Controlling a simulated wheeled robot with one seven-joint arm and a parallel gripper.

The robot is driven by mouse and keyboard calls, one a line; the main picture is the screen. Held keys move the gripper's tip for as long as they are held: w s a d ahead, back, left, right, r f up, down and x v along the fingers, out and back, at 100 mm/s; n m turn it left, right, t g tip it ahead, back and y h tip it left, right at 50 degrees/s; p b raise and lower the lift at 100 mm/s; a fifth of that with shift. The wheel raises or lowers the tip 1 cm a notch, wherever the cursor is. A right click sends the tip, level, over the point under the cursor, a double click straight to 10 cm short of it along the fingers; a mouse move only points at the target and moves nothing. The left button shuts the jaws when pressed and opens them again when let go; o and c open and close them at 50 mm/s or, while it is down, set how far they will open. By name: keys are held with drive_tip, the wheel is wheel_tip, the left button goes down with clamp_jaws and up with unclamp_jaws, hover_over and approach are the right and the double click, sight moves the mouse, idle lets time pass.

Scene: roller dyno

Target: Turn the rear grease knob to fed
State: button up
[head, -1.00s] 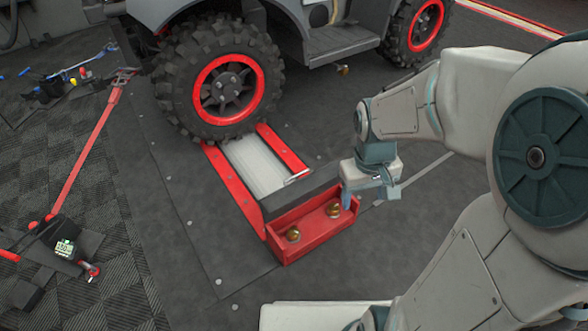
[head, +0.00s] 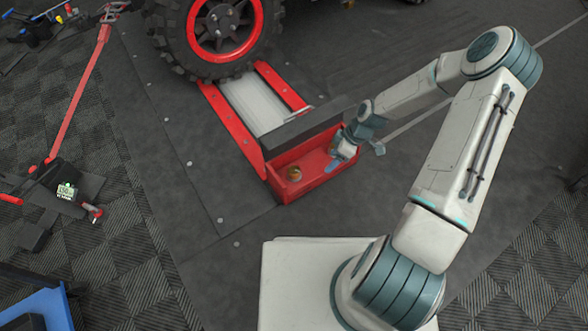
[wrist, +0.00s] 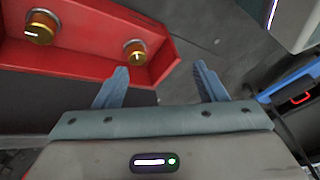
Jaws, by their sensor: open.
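A red box (head: 315,178) at the end of the roller bed carries two brass knobs. One knob (head: 294,173) is clear in the head view; the other is mostly hidden by my gripper (head: 339,160). In the wrist view the two knobs are the far left knob (wrist: 41,27) and the nearer knob (wrist: 135,52), each with a small pale mark. My gripper (wrist: 160,72) is open and empty. Its left finger appears close to the nearer knob, which is not between the fingers. I cannot tell which knob is the rear one, or read any labels.
A black block (head: 303,124) borders the red box. A red-handled jack (head: 75,105) lies to the left. A blue object (head: 38,308) is at lower left. The floor left of the box is clear.

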sight(294, 170)
drive_tip(key=w+a+f+t+y+b, duration=0.1)
drive_tip(key=w+a+f+b, duration=0.1)
drive_tip(key=a+f, duration=0.2)
drive_tip(key=w+a+f+n+t+y+b, duration=0.1)
drive_tip(key=w+a+f+b, duration=0.1)
drive_tip(key=a+f, duration=0.3)
drive_tip(key=w+a+f+y+b, duration=0.1)
drive_tip(key=a+f, duration=0.3)
drive_tip(key=f, duration=0.5)
drive_tip(key=shift+w+a+f+n+t+y+b, duration=0.1)
drive_tip(key=shift+w+n+t+y+b, duration=0.1)
drive_tip(key=shift+w+b, duration=0.2)
drive_tip(key=shift+w+a+n+t+y+b, duration=0.1)
drive_tip(key=shift+w+t+b, duration=0.1)
drive_tip(key=shift+w+b, duration=0.15)
drive_tip(key=shift+s, duration=0.1)
drive_tip(key=c, duration=1)
